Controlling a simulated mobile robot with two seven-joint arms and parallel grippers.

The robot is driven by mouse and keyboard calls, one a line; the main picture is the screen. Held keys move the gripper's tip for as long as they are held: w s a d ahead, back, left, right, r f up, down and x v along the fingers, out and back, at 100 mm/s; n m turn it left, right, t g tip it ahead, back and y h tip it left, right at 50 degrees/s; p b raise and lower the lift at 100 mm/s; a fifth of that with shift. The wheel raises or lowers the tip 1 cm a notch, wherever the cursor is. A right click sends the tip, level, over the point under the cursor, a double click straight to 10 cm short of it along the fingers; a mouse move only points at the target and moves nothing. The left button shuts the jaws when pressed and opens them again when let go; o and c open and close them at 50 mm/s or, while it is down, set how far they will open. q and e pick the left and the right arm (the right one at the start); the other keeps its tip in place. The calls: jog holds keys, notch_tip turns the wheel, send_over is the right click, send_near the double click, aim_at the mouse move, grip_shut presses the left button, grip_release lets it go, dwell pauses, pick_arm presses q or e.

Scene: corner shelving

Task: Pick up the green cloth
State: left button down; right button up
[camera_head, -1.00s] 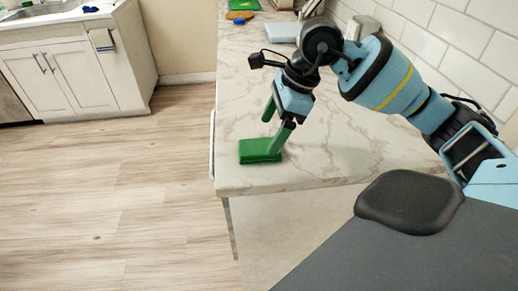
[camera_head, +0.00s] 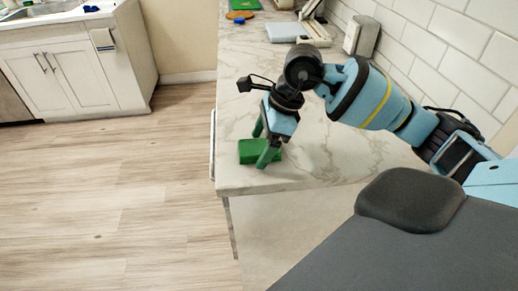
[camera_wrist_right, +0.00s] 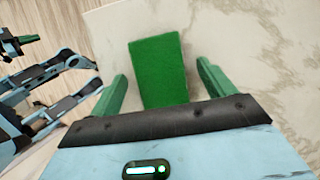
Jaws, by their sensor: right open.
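The green cloth (camera_head: 253,150) is a folded block lying on the marble counter near its front left corner. In the right wrist view the cloth (camera_wrist_right: 158,72) lies flat, with its near end between the two green fingers. My right gripper (camera_head: 262,148) is open and points down over the cloth; in the wrist view its fingers (camera_wrist_right: 160,84) stand on either side with a gap to the cloth. Whether the fingertips touch the counter cannot be told. My left gripper does not show in the head view.
The marble counter (camera_head: 310,150) is clear around the cloth. Its left edge drops to the wooden floor (camera_head: 120,190). A light blue-grey flat item (camera_head: 285,32) and a grey box (camera_head: 361,36) stand farther back by the tiled wall (camera_head: 440,40).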

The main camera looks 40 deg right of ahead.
aim_at(262, 146)
jog(key=shift+f, duration=0.2)
dwell(0.3)
jog(key=c, duration=1.1)
jog(key=shift+r, duration=0.25)
notch_tip(262, 146, up, 10)
jog(key=shift+r+p, duration=0.1)
jog(key=shift+p, duration=0.2)
